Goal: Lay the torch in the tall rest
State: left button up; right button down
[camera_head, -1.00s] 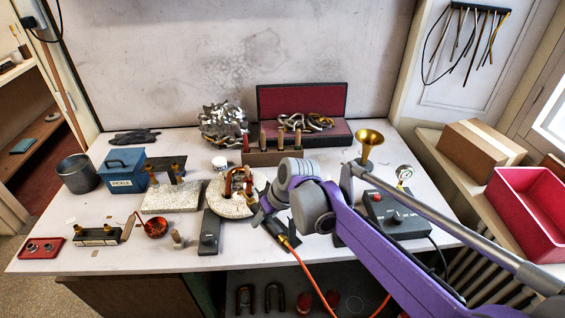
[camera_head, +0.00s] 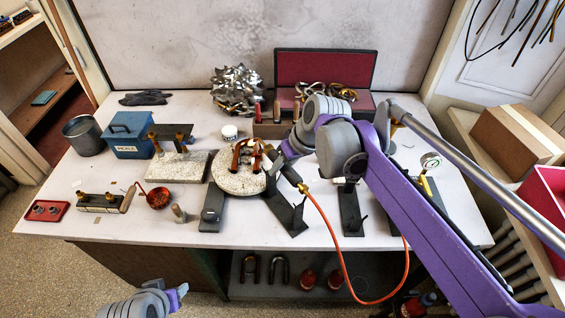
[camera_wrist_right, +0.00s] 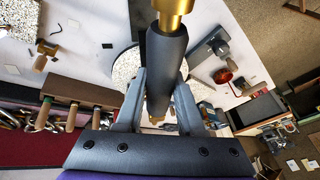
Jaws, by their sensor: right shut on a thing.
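The torch (camera_head: 289,174) has a dark grip, a brass fitting and an orange hose. My right gripper (camera_head: 284,158) is shut on its grip and holds it above the bench. In the right wrist view, the two fingers (camera_wrist_right: 158,108) clasp the dark torch grip (camera_wrist_right: 166,65), with brass at its top. Two dark rests with upright parts stand on the bench: one (camera_head: 288,216) below the torch, the other (camera_head: 350,214) to its right. I cannot tell which is taller. My left gripper (camera_head: 180,292) is low at the lower left, away from the bench; its opening is unclear.
A round pale soldering slab (camera_head: 235,183) with copper-coloured pieces lies left of the torch. The orange hose (camera_head: 336,238) hangs over the front edge. A gauge (camera_head: 430,161) stands at the right.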

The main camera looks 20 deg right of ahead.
pick_arm(q)
jog(key=shift+s+f+b, duration=0.2)
jog(key=shift+f+b, duration=0.45)
jog(key=shift+f, duration=0.2)
jog(key=shift+s+f+b, duration=0.25)
jog(key=shift+f+b, duration=0.35)
jog(key=shift+f, duration=0.25)
jog(key=shift+s+f+b, duration=0.2)
jog(key=shift+f+b, duration=0.45)
jog(key=shift+f, duration=0.2)
pick_arm(e)
notch_tip(320, 180, down, 7)
jog(key=shift+f, duration=0.1)
grip_release()
pick_arm(q)
jog(key=shift+r, duration=0.15)
pick_arm(e)
jog(key=shift+r+p, duration=2.65)
jog(key=shift+r, duration=1.45)
pick_arm(q)
notch_tip(320, 180, up, 6)
jog(key=w, duration=0.2)
jog(key=shift+r, duration=0.2)
pick_arm(e)
jog(key=shift+f, duration=0.1)
